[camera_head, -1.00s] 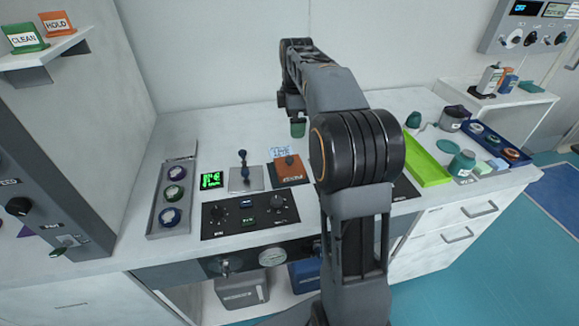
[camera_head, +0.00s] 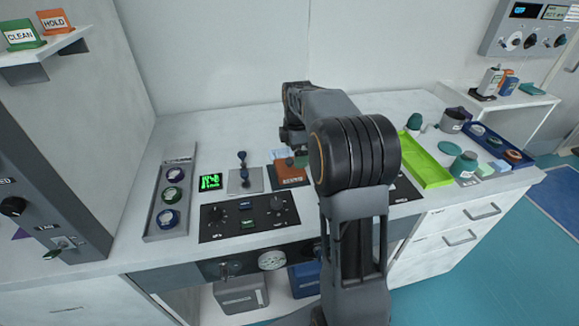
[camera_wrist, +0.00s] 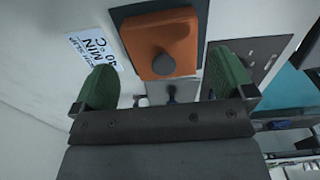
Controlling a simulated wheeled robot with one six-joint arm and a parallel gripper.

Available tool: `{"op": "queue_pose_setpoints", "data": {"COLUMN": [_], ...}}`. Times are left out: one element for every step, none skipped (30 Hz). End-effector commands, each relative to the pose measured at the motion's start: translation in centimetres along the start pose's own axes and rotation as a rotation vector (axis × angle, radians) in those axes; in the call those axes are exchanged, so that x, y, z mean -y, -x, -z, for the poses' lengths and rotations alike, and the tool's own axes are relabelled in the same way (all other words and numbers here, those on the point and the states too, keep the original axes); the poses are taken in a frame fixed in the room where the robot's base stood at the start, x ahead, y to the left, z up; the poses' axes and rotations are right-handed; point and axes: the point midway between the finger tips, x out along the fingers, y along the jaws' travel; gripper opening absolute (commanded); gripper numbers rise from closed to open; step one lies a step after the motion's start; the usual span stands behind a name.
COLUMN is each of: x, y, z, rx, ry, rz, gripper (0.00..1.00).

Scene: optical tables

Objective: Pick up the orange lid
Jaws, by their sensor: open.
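The orange lid (camera_wrist: 160,40) is a square with a grey round knob on top, seen in the wrist view on a dark panel. It also shows in the head view (camera_head: 290,172) on the bench, partly covered by my gripper. My gripper (camera_wrist: 165,80) is open and empty, its two green fingers spread wide in the wrist view. The lid's knob appears between the fingers, near the fingertips. I cannot tell the exact height of the fingertips above the lid.
A lever plate (camera_head: 244,180), a green display (camera_head: 210,182) and a tray of round knobs (camera_head: 166,236) lie left of the lid. A black control panel (camera_head: 246,214) is in front. A lime tray (camera_head: 427,160) and a jar (camera_head: 464,163) stand to the right.

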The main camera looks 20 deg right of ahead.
Motion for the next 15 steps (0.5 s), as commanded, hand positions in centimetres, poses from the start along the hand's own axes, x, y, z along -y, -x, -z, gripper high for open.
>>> {"op": "queue_pose_setpoints", "data": {"x": [0.1, 0.1, 0.2, 0.1, 0.1, 0.1, 0.1, 0.1, 0.1, 0.1, 0.1, 0.1, 0.1, 0.1, 0.1], "y": [-0.9, -1.3, -1.8, -2.2, -2.5, -2.9, -3.1, -3.3, -3.5, -3.6, -3.6, -3.7, -3.7, -3.7, -3.7], "z": [-0.2, -0.3, -0.4, -0.3, -0.3, -0.3, -0.3, -0.3, -0.3, -0.3, -0.3, -0.3, -0.3, -0.3, -0.3], "rx": [0.000, 0.000, 0.000, 0.000, 0.000, 0.000, 0.000, 0.000, 0.000, 0.000, 0.000, 0.000, 0.000, 0.000, 0.000], "ry": [-0.001, -0.001, -0.001, 0.000, 0.000, 0.000, 0.000, 0.000, 0.000, 0.000, 0.000, 0.000, 0.000, 0.000, 0.000], "rz": [0.002, 0.003, 0.002, 0.002, 0.003, 0.003, 0.002, 0.001, 0.001, 0.001, 0.000, 0.000, 0.000, 0.000, 0.000], "gripper": [1.00, 1.00, 1.00, 1.00, 1.00, 1.00, 1.00, 1.00, 1.00, 1.00, 1.00, 1.00, 1.00, 1.00, 1.00]}}
